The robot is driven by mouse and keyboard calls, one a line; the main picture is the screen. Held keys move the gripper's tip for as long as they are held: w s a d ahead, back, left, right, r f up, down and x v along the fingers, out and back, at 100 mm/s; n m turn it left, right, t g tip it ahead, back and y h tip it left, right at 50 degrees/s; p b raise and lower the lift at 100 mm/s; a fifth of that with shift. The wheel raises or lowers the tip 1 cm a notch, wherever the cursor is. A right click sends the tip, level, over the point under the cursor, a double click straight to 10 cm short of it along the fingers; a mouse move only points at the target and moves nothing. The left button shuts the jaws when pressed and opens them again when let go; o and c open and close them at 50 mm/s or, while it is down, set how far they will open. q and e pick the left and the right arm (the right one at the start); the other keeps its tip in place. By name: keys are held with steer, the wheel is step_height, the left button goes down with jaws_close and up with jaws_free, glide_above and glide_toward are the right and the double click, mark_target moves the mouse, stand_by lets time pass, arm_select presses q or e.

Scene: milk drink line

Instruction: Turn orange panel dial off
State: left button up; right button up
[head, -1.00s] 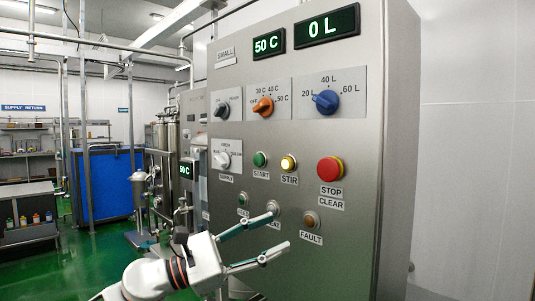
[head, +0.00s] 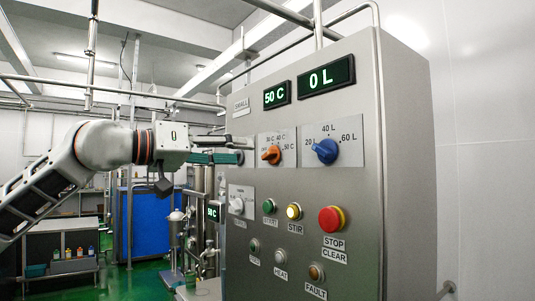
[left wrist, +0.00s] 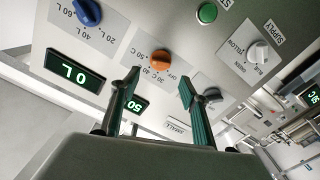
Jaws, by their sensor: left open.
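The orange dial (head: 271,155) is on a pale plate in the upper part of the steel panel, marked OFF, 30 C, 40 C and 50 C. Its exact pointing is hard to tell. The small display (head: 277,95) above reads 50 C. My left gripper (head: 238,149) is open and empty, just left of the orange dial, in front of the black dial's plate and mostly hiding it. In the left wrist view the orange dial (left wrist: 160,60) shows beyond and between the open fingertips (left wrist: 158,84), not touched. My right gripper is not in view.
The blue dial (head: 325,151) is right of the orange one; the black dial (left wrist: 207,93) is near one fingertip. Space before the panel is clear.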

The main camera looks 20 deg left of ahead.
mark_target(270, 155)
arm_select(q)
steer(key=p+x, duration=0.1)
steer(key=x, duration=0.6)
steer(key=shift+w+d, duration=0.15)
steer(key=shift+w, duration=0.15)
steer(key=c, duration=1.1)
